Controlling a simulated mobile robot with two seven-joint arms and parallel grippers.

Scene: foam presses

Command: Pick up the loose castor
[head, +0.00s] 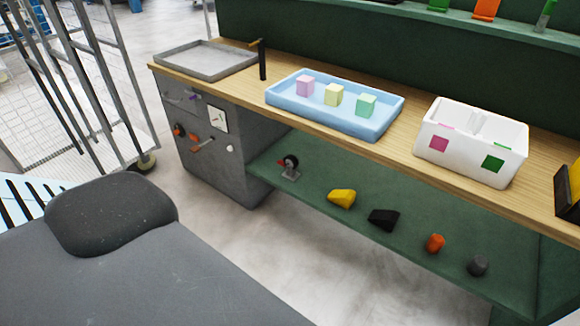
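The loose castor (289,167) sits on the green lower shelf (330,225) under the workbench, near the shelf's left end beside the grey cabinet. It has a dark wheel with a light hub and a grey metal mounting plate, and a small red part shows at its left. Neither of my grippers is in the head view, so nothing is seen touching the castor.
On the shelf, right of the castor, lie a yellow wedge (342,198), a black wedge (383,219), an orange piece (435,243) and a grey piece (477,265). A blue tray (290,102) and white bin (467,170) stand on the benchtop above. A wheeled rack (110,75) stands left.

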